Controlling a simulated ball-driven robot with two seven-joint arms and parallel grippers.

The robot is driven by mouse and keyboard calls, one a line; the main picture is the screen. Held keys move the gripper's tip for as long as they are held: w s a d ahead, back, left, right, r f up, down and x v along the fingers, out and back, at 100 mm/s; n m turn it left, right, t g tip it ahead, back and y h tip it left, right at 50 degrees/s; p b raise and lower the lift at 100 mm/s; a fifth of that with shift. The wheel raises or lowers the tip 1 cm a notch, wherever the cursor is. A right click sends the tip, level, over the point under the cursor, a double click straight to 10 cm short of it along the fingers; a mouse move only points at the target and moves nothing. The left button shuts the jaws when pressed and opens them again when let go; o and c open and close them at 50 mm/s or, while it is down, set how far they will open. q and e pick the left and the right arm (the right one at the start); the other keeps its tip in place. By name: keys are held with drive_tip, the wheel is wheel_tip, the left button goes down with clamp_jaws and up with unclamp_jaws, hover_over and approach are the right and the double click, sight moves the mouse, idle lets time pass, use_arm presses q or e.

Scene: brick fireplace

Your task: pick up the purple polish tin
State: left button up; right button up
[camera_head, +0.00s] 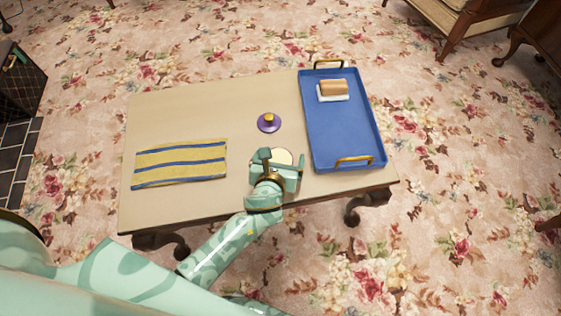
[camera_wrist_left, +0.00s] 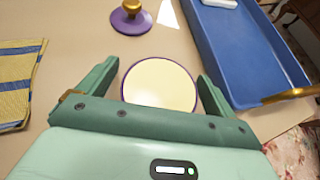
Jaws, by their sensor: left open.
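The purple polish tin (camera_head: 284,154) stands on the table, partly hidden by my gripper in the head view. In the left wrist view the tin (camera_wrist_left: 160,84) is a round cream surface with a thin purple rim. My left gripper (camera_head: 282,158) is open, with one finger on each side of the tin; in the wrist view the gripper (camera_wrist_left: 158,72) shows gaps between fingers and rim. A purple disc with a gold knob (camera_head: 268,123), like a lid, lies just beyond it. My right gripper is not in view.
On the table (camera_head: 200,112), a yellow and blue striped cloth (camera_head: 180,163) lies left. A blue tray (camera_head: 340,128) with gold handles stands close on the right, holding a tan block-like item with a white underside (camera_head: 333,91). Bare tabletop lies at the back left.

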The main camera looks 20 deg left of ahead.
use_arm(q)
drive_tip(key=shift+w+f, duration=0.1)
drive_tip(key=shift+w, duration=0.15)
drive_tip(key=c, duration=1.2)
drive_tip(key=shift+o, duration=0.2)
